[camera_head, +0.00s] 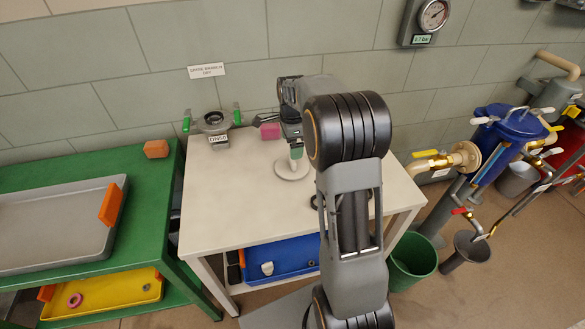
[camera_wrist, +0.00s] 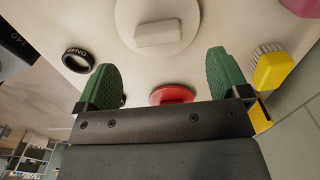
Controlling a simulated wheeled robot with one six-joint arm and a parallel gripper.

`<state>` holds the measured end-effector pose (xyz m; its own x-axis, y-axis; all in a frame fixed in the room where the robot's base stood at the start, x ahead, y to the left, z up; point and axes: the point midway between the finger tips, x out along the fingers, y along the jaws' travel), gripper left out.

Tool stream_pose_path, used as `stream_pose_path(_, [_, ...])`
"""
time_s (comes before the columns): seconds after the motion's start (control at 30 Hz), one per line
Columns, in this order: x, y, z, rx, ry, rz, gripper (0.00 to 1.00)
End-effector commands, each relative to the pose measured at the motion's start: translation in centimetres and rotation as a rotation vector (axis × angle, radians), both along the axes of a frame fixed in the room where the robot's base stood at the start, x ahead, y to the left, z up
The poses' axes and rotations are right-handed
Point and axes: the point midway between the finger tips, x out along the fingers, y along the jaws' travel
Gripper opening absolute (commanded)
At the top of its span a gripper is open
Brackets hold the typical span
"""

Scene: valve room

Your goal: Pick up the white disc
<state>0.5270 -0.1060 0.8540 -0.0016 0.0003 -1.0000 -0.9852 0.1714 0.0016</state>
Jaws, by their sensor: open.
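The white disc (camera_head: 291,171) lies flat on the pale bench, partly hidden by my gripper and arm in the head view. In the wrist view the white disc (camera_wrist: 183,44) is at the top centre, with a raised pale block-shaped grip (camera_wrist: 157,33) across its middle. My gripper (camera_head: 294,150) is over the bench by the disc. Its green fingers are spread wide in the wrist view (camera_wrist: 164,72), with nothing held. The grip appears beyond the fingertips, roughly centred between them and apart from both.
A red disc (camera_wrist: 172,95) shows between the fingers, partly hidden by my gripper. A black ring (camera_wrist: 77,59) lies left and a yellow brush (camera_wrist: 272,68) right. A pink block (camera_head: 270,131) and a green-handled fixture (camera_head: 213,121) stand farther back on the bench (camera_head: 232,200).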

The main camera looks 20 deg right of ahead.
Motion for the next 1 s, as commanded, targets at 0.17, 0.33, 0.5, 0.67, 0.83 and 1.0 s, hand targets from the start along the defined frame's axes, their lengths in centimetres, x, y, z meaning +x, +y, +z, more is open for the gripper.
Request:
stream_pose_path(0.17, [0.0,0.0,-1.5,0.0,-0.001,0.002,0.94])
stream_pose_path(0.33, [-0.1,0.1,-2.5,0.0,0.001,0.002,0.94])
stream_pose_path(0.5, [-0.4,0.2,-4.9,0.0,0.001,0.002,0.94])
stream_pose_path(0.67, [-0.4,0.2,-6.5,0.0,0.0,0.002,0.94])
stream_pose_path(0.83, [-0.4,0.2,-6.9,0.0,-0.001,0.003,0.94])
stream_pose_path(1.0, [-0.4,0.1,-6.9,0.0,-0.001,0.002,0.94])
